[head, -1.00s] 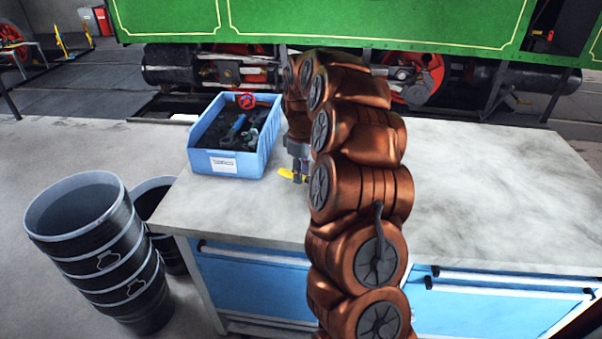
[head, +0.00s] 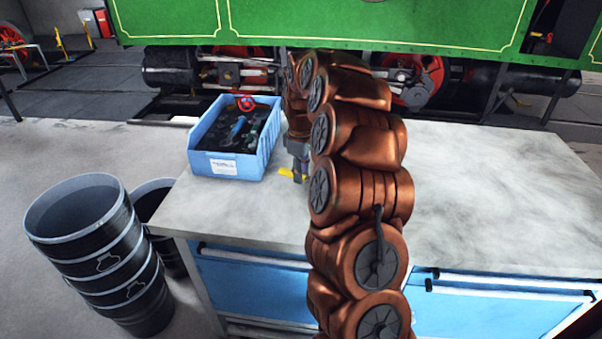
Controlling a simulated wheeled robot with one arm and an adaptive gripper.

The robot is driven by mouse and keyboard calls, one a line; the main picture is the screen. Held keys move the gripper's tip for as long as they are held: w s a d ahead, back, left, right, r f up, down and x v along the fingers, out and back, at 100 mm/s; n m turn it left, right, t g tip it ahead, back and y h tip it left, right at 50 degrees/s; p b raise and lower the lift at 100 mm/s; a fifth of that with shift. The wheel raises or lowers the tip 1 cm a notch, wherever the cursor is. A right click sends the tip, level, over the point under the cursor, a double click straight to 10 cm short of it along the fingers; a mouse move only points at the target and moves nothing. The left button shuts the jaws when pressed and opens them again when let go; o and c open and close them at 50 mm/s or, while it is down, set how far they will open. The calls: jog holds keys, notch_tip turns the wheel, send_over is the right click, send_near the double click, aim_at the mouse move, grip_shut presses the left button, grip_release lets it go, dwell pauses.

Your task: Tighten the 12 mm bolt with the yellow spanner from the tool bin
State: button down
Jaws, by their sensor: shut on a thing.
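My gripper (head: 299,171) is just right of the blue tool bin, low over the workbench, and it is shut on the yellow spanner (head: 286,174). Only a short yellow end of the spanner shows to the left of the fingers; the rest is hidden by my gripper and arm. I cannot tell whether the spanner touches the bench top. I cannot make out the 12 mm bolt.
The grey workbench (head: 480,200) is clear to the right of my arm. Black buckets (head: 90,240) stand on the floor at the left.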

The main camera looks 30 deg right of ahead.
jog(key=shift+r, duration=0.25)
jog(key=shift+r+p, duration=0.3)
jog(key=shift+r, duration=1)
jog(key=shift+r, duration=0.1)
